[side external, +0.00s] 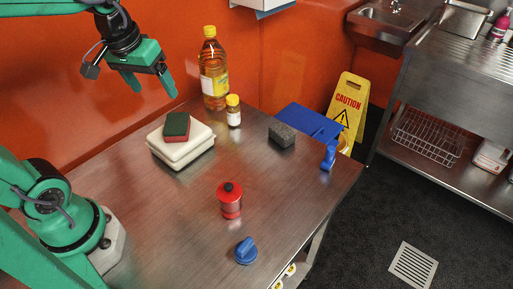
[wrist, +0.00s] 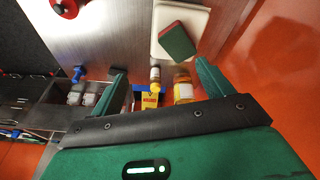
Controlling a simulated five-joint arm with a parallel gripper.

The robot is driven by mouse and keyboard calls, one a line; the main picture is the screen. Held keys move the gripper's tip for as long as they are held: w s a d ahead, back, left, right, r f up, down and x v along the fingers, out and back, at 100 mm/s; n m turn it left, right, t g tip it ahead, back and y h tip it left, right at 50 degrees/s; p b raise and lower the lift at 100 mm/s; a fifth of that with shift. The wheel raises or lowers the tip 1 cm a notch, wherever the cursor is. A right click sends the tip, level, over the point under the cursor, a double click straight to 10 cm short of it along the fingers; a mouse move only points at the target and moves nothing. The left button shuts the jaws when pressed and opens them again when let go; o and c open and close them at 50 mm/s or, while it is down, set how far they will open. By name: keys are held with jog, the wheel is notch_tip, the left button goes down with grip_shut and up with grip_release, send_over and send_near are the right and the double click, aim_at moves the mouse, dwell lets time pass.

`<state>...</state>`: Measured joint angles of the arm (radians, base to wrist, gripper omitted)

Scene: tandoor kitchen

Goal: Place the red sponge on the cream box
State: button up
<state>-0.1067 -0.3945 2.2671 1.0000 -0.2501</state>
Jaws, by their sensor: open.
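The red sponge (side external: 177,126) has a dark green top layer and a red lower layer. It lies on top of the cream box (side external: 184,156), which sits on the metal table near the orange wall. In the wrist view the sponge (wrist: 178,41) also rests on the cream box (wrist: 200,20), turned at an angle to it. My gripper (side external: 151,84) is open and empty. It is above the sponge and apart from it, a little to its left in the side view. In the wrist view its two fingers (wrist: 160,84) are spread wide.
An oil bottle (side external: 214,80) and a small yellow-capped bottle (side external: 233,112) stand behind the box. A dark grey block (side external: 282,134), a red canister (side external: 230,202) and a blue knob-shaped object (side external: 246,251) are on the table. The table's middle is mostly clear.

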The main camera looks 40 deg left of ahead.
jog(key=s+d+m+t, duration=0.2)
jog(key=s+d+m, duration=0.1)
jog(key=s+m, duration=0.1)
jog(key=shift+s+t, duration=0.3)
jog(key=shift+s, duration=0.55)
